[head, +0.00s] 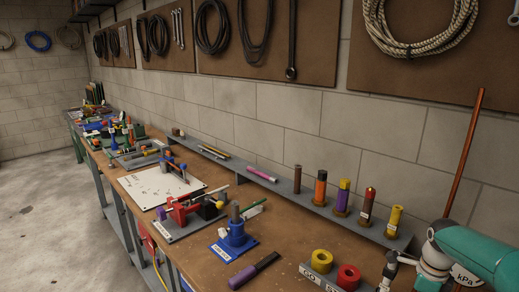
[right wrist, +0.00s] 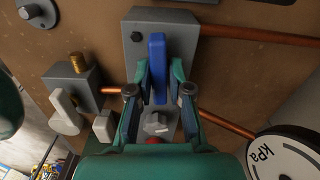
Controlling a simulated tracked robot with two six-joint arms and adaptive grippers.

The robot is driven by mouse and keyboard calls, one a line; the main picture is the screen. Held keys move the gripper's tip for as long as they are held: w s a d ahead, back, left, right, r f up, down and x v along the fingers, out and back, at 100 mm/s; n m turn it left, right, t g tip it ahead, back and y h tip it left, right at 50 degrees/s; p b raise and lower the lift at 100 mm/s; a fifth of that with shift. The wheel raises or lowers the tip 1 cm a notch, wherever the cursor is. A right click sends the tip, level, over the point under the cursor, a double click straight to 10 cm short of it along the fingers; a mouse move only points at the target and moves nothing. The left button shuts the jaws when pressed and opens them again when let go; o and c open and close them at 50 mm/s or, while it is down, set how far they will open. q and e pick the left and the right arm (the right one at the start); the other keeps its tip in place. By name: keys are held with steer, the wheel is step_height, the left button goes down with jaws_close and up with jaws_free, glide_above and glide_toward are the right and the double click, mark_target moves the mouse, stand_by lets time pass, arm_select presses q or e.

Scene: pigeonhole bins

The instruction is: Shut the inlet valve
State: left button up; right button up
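In the right wrist view a blue lever (right wrist: 158,66) stands upright in the picture on a grey valve block (right wrist: 134,40). My right gripper (right wrist: 158,80) has one finger on each side of this lever, with hardly any gap, and looks shut on it. To the left is a second, smaller grey block (right wrist: 78,82) with a brass stem and a pale handle (right wrist: 62,112). No label naming the inlet valve is readable. In the head view the teal right arm at the lower right mostly hides the valves. My left gripper is not in view.
Copper pipes (right wrist: 240,33) run from the blocks, and a kPa gauge (right wrist: 278,158) sits at the lower right.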

steer(key=o, duration=0.4)
step_height(320, 180, up, 6)
steer(key=p, duration=0.4)
steer(key=shift+p, duration=0.3)
